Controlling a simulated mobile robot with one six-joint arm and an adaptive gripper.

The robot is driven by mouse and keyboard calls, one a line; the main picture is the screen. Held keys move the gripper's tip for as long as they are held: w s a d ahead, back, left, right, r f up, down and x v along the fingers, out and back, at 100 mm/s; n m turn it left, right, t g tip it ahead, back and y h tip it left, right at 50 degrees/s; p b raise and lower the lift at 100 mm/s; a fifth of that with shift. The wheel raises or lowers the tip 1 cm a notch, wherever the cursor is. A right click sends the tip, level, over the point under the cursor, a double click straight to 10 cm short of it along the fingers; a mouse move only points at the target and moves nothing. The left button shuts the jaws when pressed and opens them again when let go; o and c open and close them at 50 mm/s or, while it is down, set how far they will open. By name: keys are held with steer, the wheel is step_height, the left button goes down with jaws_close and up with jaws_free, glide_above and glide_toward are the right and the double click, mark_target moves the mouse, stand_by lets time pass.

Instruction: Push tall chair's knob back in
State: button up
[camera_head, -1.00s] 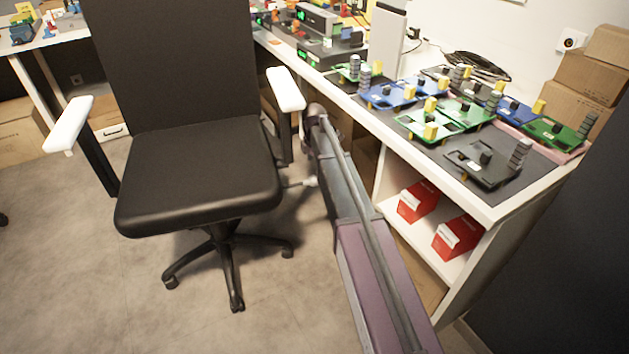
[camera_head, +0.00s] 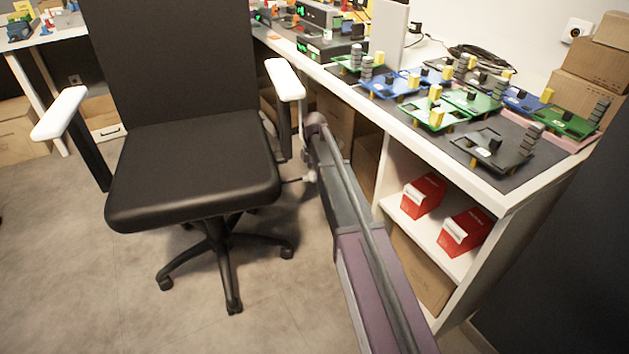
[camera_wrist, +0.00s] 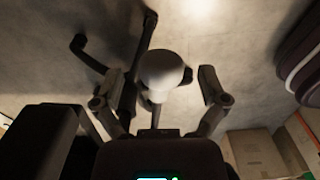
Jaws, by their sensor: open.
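The tall chair is black with white armrests and stands left of centre in the head view; its seat (camera_head: 190,165) faces me. A thin lever sticks out from under the seat's right side and ends in a small pale knob (camera_head: 309,177), close beside my arm. In the wrist view the knob (camera_wrist: 162,68) is large, round and pale, in the middle of the picture. My gripper (camera_wrist: 158,90) is open, one finger on each side of the knob. I cannot tell whether anything touches it. In the head view my gripper's fingers are not clearly visible.
A white workbench (camera_head: 480,188) with several circuit boards runs along the right. Its shelf holds red boxes (camera_head: 464,232). Cardboard boxes (camera_head: 590,80) stand at the back right. The chair's wheeled base (camera_head: 222,255) stands on open grey floor.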

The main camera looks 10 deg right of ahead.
steer(key=shift+f+b, duration=0.5)
steer(key=shift+f, duration=0.25)
jaws_close()
